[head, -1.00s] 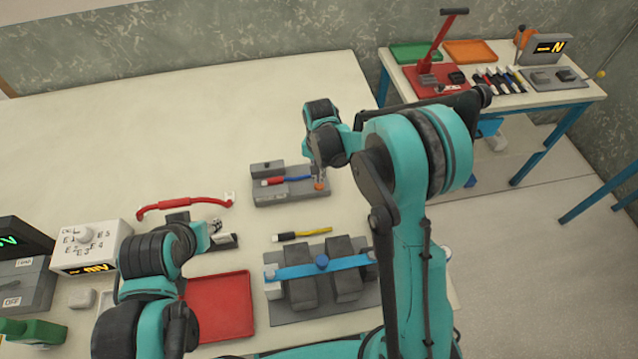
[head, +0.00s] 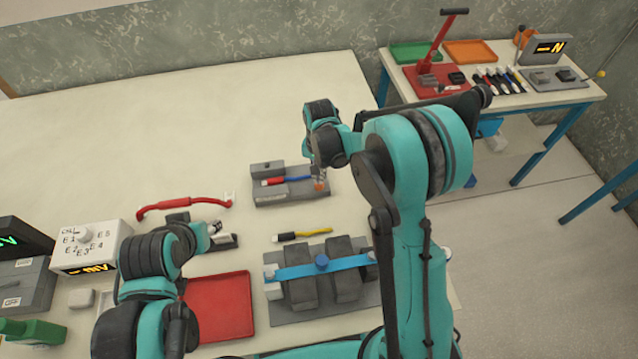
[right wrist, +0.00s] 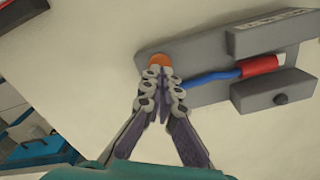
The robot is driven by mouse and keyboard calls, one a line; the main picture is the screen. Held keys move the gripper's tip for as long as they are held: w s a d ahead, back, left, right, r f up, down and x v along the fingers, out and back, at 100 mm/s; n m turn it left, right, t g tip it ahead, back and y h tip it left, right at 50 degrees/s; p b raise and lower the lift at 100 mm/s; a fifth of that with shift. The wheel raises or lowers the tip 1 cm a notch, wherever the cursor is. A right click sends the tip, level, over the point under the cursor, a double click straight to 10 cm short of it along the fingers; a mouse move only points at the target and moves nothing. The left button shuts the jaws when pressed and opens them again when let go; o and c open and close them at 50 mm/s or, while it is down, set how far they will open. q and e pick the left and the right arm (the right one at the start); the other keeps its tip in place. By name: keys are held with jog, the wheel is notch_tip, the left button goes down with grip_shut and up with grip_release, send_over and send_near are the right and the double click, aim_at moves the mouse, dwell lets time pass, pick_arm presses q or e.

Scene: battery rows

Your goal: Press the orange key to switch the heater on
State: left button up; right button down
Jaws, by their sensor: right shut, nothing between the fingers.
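The orange key (head: 320,186) is a small round button at the right end of a grey fixture (head: 262,199) on the table. In the right wrist view the key (right wrist: 159,60) shows just beyond my fingertips, partly covered by them. My right gripper (head: 319,177) is shut and empty, with its tips (right wrist: 163,73) right at the key. Whether they touch or press it I cannot tell. A red-and-blue piece (head: 290,180) lies in the fixture beside the key. My left gripper (head: 218,229) is over a small dark block (head: 228,241); its fingers are too small to read.
A red tray (head: 220,305) is nearer. The table behind the fixture is clear.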

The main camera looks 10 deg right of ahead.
jog(key=shift+f, duration=0.15)
jog(key=shift+f+b, duration=0.85)
jog(key=shift+f, duration=0.05)
notch_tip(320, 180, up, 6)
jog(key=p, duration=0.4)
jog(key=shift+r, duration=0.1)
